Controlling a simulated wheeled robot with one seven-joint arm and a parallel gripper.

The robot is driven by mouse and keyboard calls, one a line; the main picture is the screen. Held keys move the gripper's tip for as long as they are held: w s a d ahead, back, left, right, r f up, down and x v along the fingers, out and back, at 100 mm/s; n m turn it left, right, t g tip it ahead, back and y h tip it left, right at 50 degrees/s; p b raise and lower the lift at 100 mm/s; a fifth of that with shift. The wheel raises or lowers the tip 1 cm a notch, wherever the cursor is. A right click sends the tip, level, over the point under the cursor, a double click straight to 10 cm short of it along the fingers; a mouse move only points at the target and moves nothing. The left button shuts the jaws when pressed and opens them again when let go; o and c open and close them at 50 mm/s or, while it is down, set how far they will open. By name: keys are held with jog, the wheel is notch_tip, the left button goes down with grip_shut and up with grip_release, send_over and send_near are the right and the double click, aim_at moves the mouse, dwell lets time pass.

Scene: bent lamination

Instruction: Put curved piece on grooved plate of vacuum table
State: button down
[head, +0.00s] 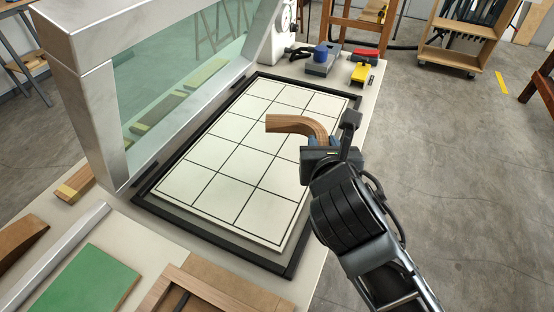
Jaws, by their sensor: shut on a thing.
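The curved piece (292,124) is a bent strip of layered brown wood. My gripper (322,145) is shut on its right, downward-bending end. The piece's free end points left, over the far right part of the grooved plate (230,178). The plate is cream with a dark grid of grooves and lies in a black frame on the vacuum table. Whether the piece touches the plate or hangs above it, I cannot tell. The fingertips are partly hidden by my wrist and the wood.
A metal frame with a greenish clear panel (180,75) stands along the plate's left side. Blue, red and yellow items (361,72) sit at the table's far end. A green board (82,278) and wooden parts lie at the near left. Most of the plate is bare.

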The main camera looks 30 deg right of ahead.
send_over(284, 177)
notch_tip(284, 177, down, 4)
jog(key=shift+f+b, duration=0.2)
jog(key=shift+b, duration=0.1)
jog(key=shift+f, duration=1.95)
jog(key=c, duration=0.8)
grip_release()
jog(key=shift+f, duration=0.1)
jog(key=shift+c, duration=0.2)
jog(key=v, duration=1.2)
jog(key=shift+d, duration=0.1)
